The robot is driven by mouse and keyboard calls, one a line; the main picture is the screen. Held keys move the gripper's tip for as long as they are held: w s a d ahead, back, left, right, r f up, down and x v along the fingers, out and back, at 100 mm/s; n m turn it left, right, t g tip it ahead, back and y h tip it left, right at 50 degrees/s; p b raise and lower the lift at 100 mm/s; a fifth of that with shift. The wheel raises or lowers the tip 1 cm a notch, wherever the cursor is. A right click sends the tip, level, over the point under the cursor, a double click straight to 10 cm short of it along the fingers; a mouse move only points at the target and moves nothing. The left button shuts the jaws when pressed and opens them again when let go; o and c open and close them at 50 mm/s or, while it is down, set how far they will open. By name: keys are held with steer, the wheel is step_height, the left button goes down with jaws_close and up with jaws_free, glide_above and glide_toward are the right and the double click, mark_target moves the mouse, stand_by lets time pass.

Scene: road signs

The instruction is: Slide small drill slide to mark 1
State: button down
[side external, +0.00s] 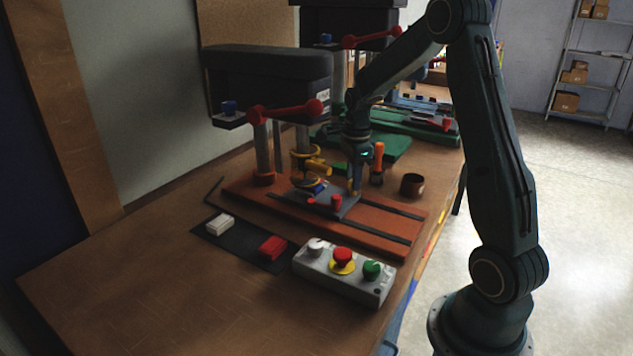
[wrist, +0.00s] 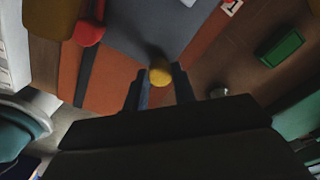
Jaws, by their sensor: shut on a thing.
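The small drill slide is a grey plate (side external: 338,207) on the red drill base (side external: 372,236), below the small drill's yellow chuck (side external: 305,165). It fills the top middle of the wrist view (wrist: 150,25). A yellow knob (wrist: 160,75) stands at the slide's edge. My gripper (wrist: 161,88) points down and is shut on this knob; in the side view my gripper (side external: 354,186) is at the slide's far right part. A red knob (side external: 336,202) is also on the plate.
A control box (side external: 342,272) with white, red and green buttons stands in front. A dark mat (side external: 240,242) bears a white and a red block. A brown cup (side external: 412,185) and an orange-handled tool (side external: 378,160) stand behind my gripper. The table's front left is clear.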

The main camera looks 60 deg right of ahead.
steer(key=c, duration=1.1)
jaws_free()
steer(key=shift+c, duration=0.2)
